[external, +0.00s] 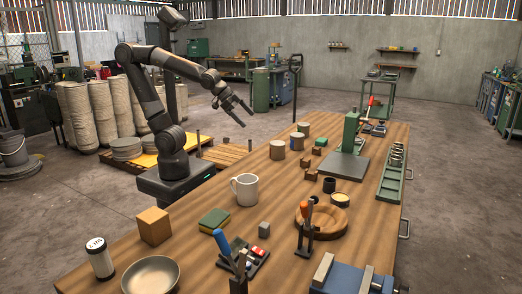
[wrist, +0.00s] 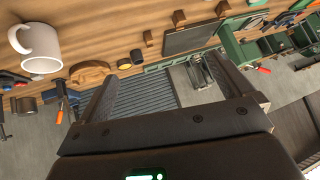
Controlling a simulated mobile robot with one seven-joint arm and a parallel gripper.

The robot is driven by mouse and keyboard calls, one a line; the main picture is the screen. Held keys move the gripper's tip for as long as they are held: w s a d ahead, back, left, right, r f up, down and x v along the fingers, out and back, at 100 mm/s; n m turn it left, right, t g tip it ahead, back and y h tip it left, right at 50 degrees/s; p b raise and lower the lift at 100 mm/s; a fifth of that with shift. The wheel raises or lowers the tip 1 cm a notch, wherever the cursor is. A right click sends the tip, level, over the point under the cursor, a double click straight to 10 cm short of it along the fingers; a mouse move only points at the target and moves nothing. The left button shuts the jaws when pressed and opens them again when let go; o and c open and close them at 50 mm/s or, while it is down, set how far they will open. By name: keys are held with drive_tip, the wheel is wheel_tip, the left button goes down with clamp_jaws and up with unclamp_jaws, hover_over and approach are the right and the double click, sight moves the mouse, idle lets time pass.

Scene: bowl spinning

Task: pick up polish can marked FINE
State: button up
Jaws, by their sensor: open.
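Several grey cylindrical cans stand on the wooden bench in the external view: a rear can (external: 303,128), a middle can (external: 297,142) and a front can (external: 277,149). No marking on them is legible. I cannot tell which one is marked FINE. My gripper (external: 247,116) is open and empty, raised in the air left of the grey cans and apart from them. Its spread fingers show in the wrist view (wrist: 168,72), with nothing between them.
A white mug (external: 246,190), tan block (external: 154,226), grey bowl (external: 151,275) and wooden dish (external: 333,222) stand on the bench (external: 205,258). A green press (external: 350,135) stands behind. Upright clamps (external: 306,232) crowd the front. The mug also shows in the wrist view (wrist: 40,45).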

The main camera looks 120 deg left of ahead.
drive_tip(key=w+a+f+t+y, duration=0.1)
drive_tip(key=w+a, duration=0.2)
drive_tip(key=a, duration=0.3)
drive_tip(key=w+a+y, duration=0.1)
drive_tip(key=w+a, duration=0.2)
drive_tip(key=a, duration=0.3)
drive_tip(key=t+h, duration=0.2)
drive_tip(key=t, duration=0.3)
approach(297, 134)
drive_tip(key=shift+t+h, duration=0.3)
drive_tip(key=x, duration=0.3)
drive_tip(key=f+x, duration=0.1)
drive_tip(key=x, duration=0.1)
drive_tip(key=shift+a, duration=0.35)
drive_tip(key=x, duration=0.5)
drive_tip(key=shift+w+d+f, duration=0.1)
drive_tip(key=shift+d+f, duration=0.1)
drive_tip(key=shift+d, duration=0.1)
drive_tip(key=c, duration=1.3)
